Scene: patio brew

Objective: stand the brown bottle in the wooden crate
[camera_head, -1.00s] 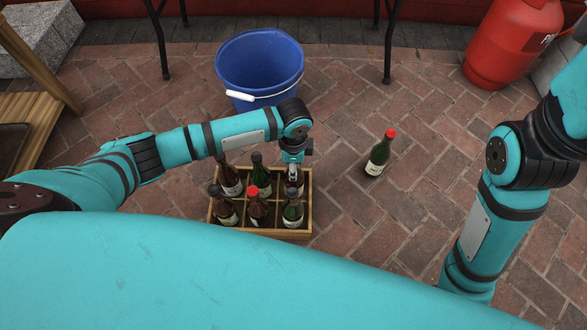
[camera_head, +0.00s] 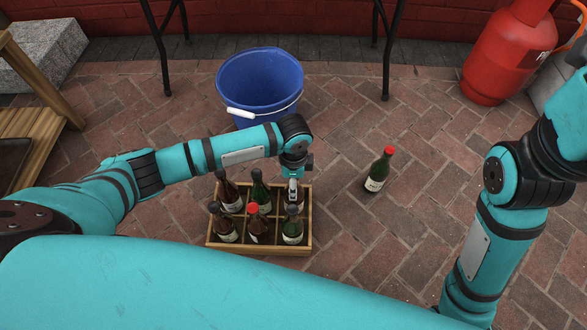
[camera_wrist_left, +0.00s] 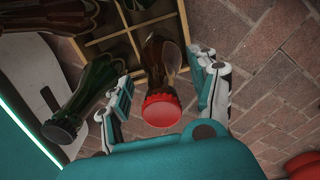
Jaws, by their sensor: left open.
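The wooden crate (camera_head: 260,249) stands on the brick floor with several brown and green bottles upright in it. My left gripper (camera_head: 293,186) is over its back right compartment. A brown bottle (camera_head: 294,198) stands there, its top hidden by the gripper in the head view. In the left wrist view a brown bottle with a red cap (camera_wrist_left: 160,106) lies between the spread fingers of the left gripper (camera_wrist_left: 163,98), inside the crate's edge (camera_wrist_left: 188,25). The fingers look apart from it. My right arm is at the right; its gripper is out of view.
Another red-capped bottle (camera_head: 254,228) stands front middle in the crate. A blue bucket (camera_head: 258,85) is behind the crate. A red gas cylinder (camera_head: 506,55) is at back right. Bricks between are clear.

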